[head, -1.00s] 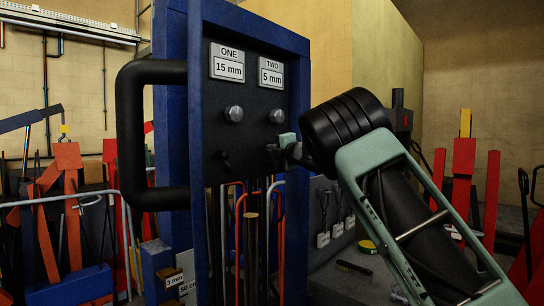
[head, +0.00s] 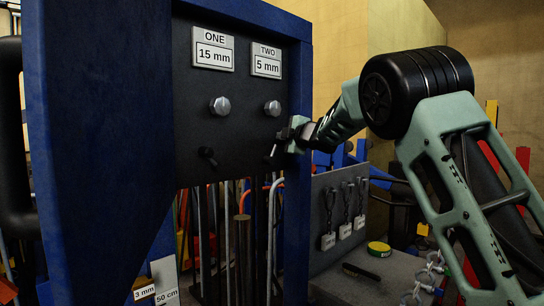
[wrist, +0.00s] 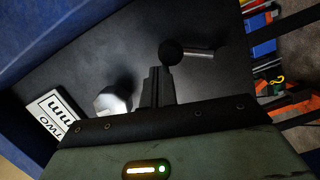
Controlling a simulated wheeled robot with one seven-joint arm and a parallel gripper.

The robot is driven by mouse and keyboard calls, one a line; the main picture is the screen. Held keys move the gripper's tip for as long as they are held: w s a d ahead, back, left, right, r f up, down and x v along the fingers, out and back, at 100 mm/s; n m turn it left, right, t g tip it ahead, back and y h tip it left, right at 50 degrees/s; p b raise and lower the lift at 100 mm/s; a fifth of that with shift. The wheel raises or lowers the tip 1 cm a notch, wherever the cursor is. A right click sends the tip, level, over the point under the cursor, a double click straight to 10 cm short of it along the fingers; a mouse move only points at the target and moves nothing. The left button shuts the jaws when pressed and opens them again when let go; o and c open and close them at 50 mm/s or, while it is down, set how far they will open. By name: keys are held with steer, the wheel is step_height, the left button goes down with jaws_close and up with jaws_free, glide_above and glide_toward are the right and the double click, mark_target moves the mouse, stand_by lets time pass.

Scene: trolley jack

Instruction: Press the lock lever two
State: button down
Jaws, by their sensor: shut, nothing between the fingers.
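A black panel (head: 240,120) in a blue frame carries two labels, ONE 15 mm (head: 212,48) and TWO 5 mm (head: 266,62). Under TWO are a silver bolt head (head: 272,108) and, lower, small dark lock lever two (head: 272,153), partly behind my gripper. Lock lever one (head: 208,156) sits below the left bolt. My gripper (head: 284,134) is shut and empty, in front of the panel's right edge. In the wrist view its shut fingers (wrist: 158,84) end beside the round pivot of lever two (wrist: 200,54). I cannot tell whether they touch it.
The blue frame's right post (head: 300,100) stands close by my gripper. Rods and pipes (head: 240,240) hang below the panel. A grey board with hanging tools (head: 345,200) is behind on the right. A yellow-and-black round item (head: 379,249) lies on a dark surface.

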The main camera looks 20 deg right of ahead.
steer(key=shift+w+d+f, duration=0.15)
steer(key=shift+w+d, duration=0.05)
steer(key=shift+d, duration=0.35)
steer(key=shift+w+d+f, duration=0.15)
steer(key=shift+w+d, duration=0.05)
steer(key=shift+d, duration=0.3)
steer(key=s+r+b, duration=0.2)
steer(key=s+r, duration=0.3)
steer(key=s, duration=0.5)
steer(key=shift+s, duration=0.15)
steer(key=shift+r, duration=0.1)
stand_by(0.5)
